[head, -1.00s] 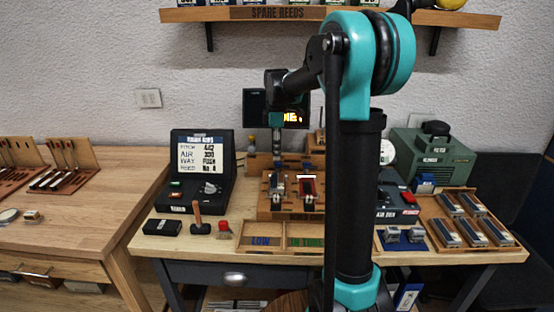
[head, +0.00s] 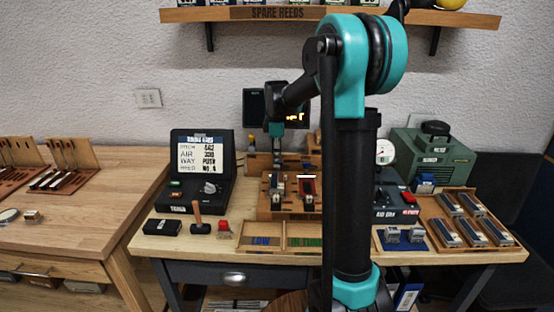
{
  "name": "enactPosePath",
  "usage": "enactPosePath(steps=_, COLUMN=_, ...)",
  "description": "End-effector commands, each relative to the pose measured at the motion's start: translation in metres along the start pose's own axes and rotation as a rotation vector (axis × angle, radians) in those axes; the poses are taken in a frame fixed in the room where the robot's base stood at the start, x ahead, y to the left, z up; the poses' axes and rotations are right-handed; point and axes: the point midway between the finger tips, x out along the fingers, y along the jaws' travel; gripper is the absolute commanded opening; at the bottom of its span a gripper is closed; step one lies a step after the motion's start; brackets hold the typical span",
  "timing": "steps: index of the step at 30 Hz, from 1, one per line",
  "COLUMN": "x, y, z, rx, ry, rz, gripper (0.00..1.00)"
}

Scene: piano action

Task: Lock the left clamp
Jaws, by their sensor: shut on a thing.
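The wooden clamp block (head: 290,212) stands at the middle of the workbench. The left clamp (head: 277,190) is a pale metal piece on its left side. A red clamp (head: 308,188) with a pale bar on top stands to its right. My gripper (head: 278,168) points down over the left clamp and is shut on it. The fingertips are small and dark here, so the exact grip and the lever's angle are hard to see.
A black tuning unit (head: 200,170) stands left of the block, with a small mallet (head: 199,218) in front. A shallow wooden tray (head: 282,238) lies before the block. A reed tray (head: 470,220) and green machine (head: 435,155) are at right. My arm hides part of the bench.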

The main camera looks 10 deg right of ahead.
Motion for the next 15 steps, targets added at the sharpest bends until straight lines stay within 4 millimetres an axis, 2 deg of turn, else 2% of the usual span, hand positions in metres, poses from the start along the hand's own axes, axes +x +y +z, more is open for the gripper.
enactPosePath(steps=8, x=-0.0001, y=0.0001, z=0.0000, rx=0.018, ry=0.000, rz=0.000, gripper=0.00)
enactPosePath(steps=15, x=-0.0002, y=0.0007, z=0.0000, rx=0.124, ry=0.000, rz=0.000, gripper=0.00)
